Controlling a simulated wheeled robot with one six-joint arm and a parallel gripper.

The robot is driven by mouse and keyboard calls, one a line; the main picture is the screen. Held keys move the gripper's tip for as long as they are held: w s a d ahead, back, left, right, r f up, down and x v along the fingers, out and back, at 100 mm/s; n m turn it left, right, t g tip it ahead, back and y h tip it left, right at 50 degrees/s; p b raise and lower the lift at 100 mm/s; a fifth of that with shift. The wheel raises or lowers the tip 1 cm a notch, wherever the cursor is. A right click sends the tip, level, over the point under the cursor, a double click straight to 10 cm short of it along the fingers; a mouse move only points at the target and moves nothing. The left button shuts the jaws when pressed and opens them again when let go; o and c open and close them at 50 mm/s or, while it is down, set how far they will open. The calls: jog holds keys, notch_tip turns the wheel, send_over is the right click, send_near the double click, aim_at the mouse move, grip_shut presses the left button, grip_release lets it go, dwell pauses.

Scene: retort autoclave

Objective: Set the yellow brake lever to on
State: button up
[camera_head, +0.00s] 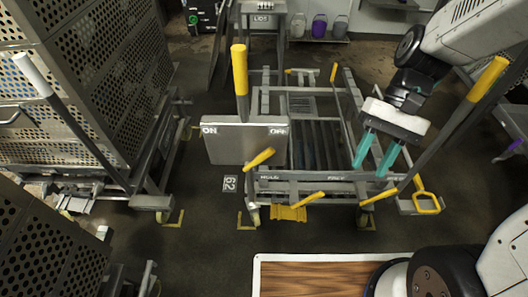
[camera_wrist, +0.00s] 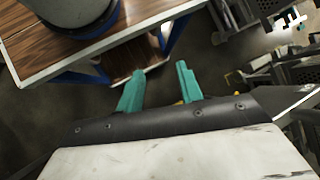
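A panel (camera_head: 240,152) on the cart front carries ON at its left and OFF at its right. A lever with a thick yellow grip (camera_head: 240,70) rises above it, near upright, about midway between the two words. Its lower end meets the panel's top edge; I cannot tell its exact setting. My gripper (camera_head: 370,168) is to the right of the panel and lever, above the cart's right part. Its teal fingers are apart with nothing between them. In the wrist view the gripper (camera_wrist: 160,70) is also open and empty; the lever does not show there.
A tilted yellow handle (camera_head: 259,158) and another (camera_head: 308,200) are low on the cart front, near small labels. A long yellow-gripped lever (camera_head: 487,80) stands right of my gripper. Perforated crates (camera_head: 110,70) fill the left. A wood-topped table (camera_head: 310,278) is at the bottom.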

jog(key=w+a+f+m+g+y, duration=0.3)
jog(key=w+a+f+m+y, duration=0.2)
jog(key=a+f+y, duration=0.4)
jog(key=m+t+y, duration=0.5)
jog(key=m+t, duration=0.4)
jog(key=m, duration=0.1)
send_near(274, 152)
jog(key=a, duration=0.2)
jog(key=a+f, duration=0.1)
jog(key=a, duration=0.2)
jog(key=shift+w+a+f, duration=0.1)
jog(key=shift+w+f, duration=0.1)
jog(key=shift+f, duration=0.05)
jog(key=shift+w+a+r+m, duration=0.1)
jog(key=shift+w+a+m, duration=0.1)
jog(key=shift+m, duration=0.1)
jog(key=a, duration=0.7)
jog(key=shift+s+a, duration=0.1)
jog(key=shift+a, duration=0.1)
grip_shut()
